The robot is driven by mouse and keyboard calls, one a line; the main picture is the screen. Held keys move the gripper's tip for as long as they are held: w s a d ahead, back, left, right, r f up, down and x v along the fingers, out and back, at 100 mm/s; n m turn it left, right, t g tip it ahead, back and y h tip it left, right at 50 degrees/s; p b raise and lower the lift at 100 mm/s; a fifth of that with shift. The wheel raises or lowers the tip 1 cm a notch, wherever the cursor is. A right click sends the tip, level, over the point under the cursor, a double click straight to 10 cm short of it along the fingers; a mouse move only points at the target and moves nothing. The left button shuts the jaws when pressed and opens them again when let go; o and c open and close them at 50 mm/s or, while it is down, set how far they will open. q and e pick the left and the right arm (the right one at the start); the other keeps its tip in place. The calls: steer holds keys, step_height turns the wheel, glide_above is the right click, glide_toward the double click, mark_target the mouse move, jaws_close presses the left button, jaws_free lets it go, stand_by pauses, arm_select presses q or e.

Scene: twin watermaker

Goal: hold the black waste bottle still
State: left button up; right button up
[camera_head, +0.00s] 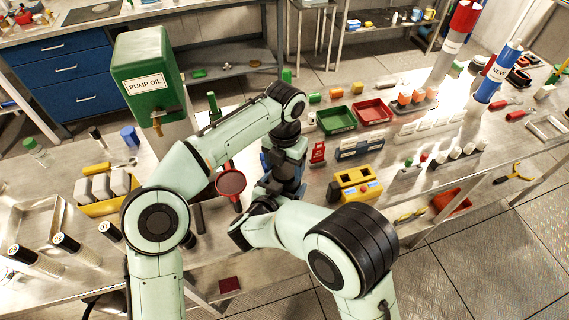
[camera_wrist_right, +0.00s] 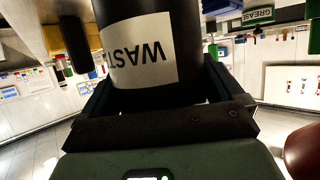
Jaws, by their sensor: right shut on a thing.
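The black waste bottle (camera_wrist_right: 190,30) fills the upper middle of the right wrist view. Its white label shows upside down with the letters "WAST". My right gripper (camera_wrist_right: 155,88) is shut on the bottle, one jaw on each side. In the head view my arms hide the bottle, and I cannot make it out there. My left gripper (camera_head: 275,180) points down at the middle of the bench, beyond my right forearm. Its fingertips are partly covered, so its opening is unclear.
A dark red round piece (camera_head: 231,182) stands just left of my left gripper. A green pump oil tank (camera_head: 147,75) is behind left. A yellow block (camera_head: 355,186), a green tray (camera_head: 336,120) and a red tray (camera_head: 372,111) lie to the right.

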arm_select(q)
steer(key=c, duration=0.7)
steer(key=n, duration=0.6)
steer(key=shift+n, duration=0.4)
steer(key=o, duration=1.2)
